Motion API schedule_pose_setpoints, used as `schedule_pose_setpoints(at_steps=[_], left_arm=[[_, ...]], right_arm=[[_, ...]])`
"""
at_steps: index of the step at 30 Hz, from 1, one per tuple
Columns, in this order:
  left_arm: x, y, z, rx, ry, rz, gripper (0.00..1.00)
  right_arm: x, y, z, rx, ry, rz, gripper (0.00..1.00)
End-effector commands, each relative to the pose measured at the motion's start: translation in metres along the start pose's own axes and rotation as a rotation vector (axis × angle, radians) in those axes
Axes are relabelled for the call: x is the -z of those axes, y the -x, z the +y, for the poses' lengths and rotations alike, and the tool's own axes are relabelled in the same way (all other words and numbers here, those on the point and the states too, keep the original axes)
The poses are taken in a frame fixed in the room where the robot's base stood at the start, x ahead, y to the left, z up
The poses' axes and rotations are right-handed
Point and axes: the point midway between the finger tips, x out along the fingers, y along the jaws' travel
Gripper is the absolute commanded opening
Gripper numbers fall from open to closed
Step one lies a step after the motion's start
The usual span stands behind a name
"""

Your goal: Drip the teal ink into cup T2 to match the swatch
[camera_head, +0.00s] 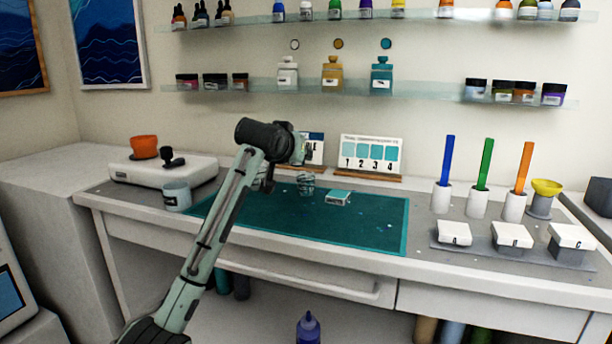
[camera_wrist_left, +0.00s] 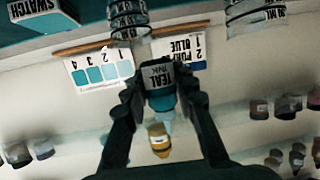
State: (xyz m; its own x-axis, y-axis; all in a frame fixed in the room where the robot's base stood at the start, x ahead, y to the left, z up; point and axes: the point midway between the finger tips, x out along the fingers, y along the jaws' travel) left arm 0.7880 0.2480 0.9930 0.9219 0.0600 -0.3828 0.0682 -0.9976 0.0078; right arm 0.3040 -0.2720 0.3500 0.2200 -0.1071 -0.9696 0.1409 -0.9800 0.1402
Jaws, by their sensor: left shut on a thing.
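My left gripper (camera_head: 300,152) is above the back of the teal mat (camera_head: 370,232). In the wrist view, it (camera_wrist_left: 160,98) is shut on the teal ink bottle (camera_wrist_left: 160,76), whose label reads TEAL INK. A small clear cup (camera_head: 306,184) stands on the mat below the gripper; it also shows in the wrist view (camera_wrist_left: 128,18), apart from the bottle. I cannot read its label as T2. The swatch box (camera_head: 338,198) lies on the mat right of the cup; it shows in the wrist view's corner (camera_wrist_left: 42,12). My right gripper is not in view.
A numbered swatch card (camera_head: 371,154) and a partly hidden instruction card (camera_head: 314,146) stand behind the mat. A grey cup (camera_head: 176,196) and a white scale-like device (camera_head: 150,170) are left. Stirring sticks in white holders (camera_head: 478,200) stand right. The mat's right half is clear.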

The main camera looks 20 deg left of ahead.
Motion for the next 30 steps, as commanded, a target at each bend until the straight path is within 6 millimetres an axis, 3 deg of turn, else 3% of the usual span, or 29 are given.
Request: schedule_pose_setpoints(at_steps=[22, 23, 28, 30], left_arm=[[0.019, 0.008, 0.0, 0.002, -0.007, -0.002, 0.0], [0.019, 0.008, 0.0, 0.002, -0.007, -0.002, 0.24], [0.019, 0.008, 0.0, 0.003, -0.007, -0.002, 0.03], [0.019, 0.008, 0.0, 0.003, -0.007, -0.002, 0.0]], right_arm=[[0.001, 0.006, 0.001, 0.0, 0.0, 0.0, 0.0], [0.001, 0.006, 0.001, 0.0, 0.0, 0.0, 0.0], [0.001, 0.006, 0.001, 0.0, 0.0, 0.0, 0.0], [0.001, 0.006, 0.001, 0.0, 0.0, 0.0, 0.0]])
